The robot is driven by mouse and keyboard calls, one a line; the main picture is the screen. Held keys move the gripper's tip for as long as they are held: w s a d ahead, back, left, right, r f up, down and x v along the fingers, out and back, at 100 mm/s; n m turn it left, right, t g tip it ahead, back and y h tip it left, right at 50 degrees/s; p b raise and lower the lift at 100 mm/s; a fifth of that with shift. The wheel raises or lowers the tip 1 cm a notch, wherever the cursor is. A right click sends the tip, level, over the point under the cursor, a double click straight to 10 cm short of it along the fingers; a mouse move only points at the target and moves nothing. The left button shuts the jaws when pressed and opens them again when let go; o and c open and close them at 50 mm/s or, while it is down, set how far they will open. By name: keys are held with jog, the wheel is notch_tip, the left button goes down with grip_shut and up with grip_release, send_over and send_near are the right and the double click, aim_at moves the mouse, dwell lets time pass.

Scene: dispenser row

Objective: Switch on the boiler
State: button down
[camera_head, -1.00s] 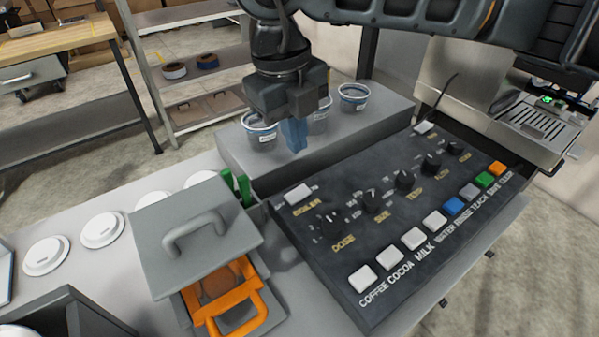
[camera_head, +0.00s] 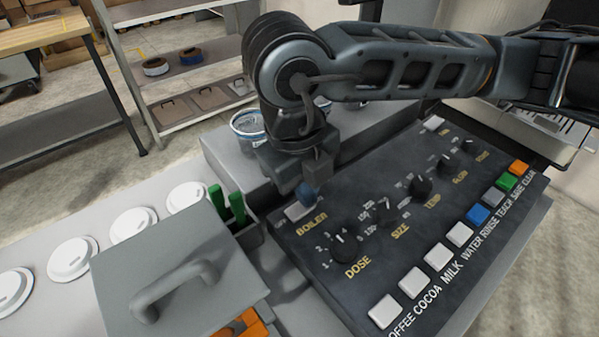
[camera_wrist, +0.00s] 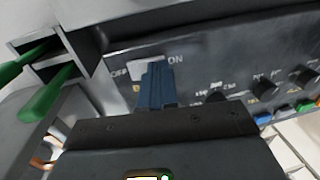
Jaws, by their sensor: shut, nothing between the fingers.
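The boiler switch (camera_head: 296,213) is a white rocker at the upper left of the black control panel (camera_head: 300,250), above the word BOILER. In the wrist view the switch (camera_wrist: 143,70) lies between the words OFF on the left and ON on the right. My gripper (camera_head: 306,193) is shut and empty, its blue fingertips pointing down at the switch. In the wrist view the fingertips (camera_wrist: 157,72) overlap the right part of the switch, on the ON side. I cannot tell whether they touch it. The fingers hide part of the switch, so its tilt is unclear.
Knobs (camera_head: 344,248) and a row of coloured and white buttons (camera_head: 411,284) cover the rest of the panel. A grey lidded box (camera_head: 180,275) and green handles (camera_head: 236,207) stand to the left. Cups (camera_head: 247,128) stand on the ledge behind.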

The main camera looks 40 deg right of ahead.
jog(key=shift+f, duration=0.1)
jog(key=shift+f+b, duration=0.25)
jog(key=shift+b, duration=0.35)
jog(key=shift+d+f+y+b, duration=0.1)
jog(key=shift+y+b, duration=0.25)
jog(key=shift+y, duration=0.15)
jog(key=shift+r, duration=0.2)
jog(key=shift+a, duration=0.25)
jog(key=shift+a+r, duration=0.15)
jog(key=shift+a, duration=0.45)
